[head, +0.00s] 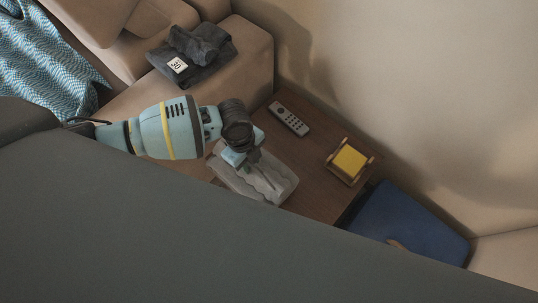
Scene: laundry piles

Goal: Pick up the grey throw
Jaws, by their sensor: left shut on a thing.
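The grey throw (267,185) is a light grey folded bundle at the near left part of a brown wooden side table. My left gripper (246,167) points down onto it, and its fingers are shut on the throw's upper folds. Part of the throw is hidden behind my gripper and by the dark shape in the foreground. I cannot tell whether the throw is clear of the table. My right gripper is not in view.
The side table (323,184) holds a remote control (289,118) and a yellow-topped holder (349,161). Dark folded clothes (208,67) with a "30" tag lie on the beige sofa (252,58). A blue patterned cloth (40,68) is at upper left. A blue seat (409,222) stands right.

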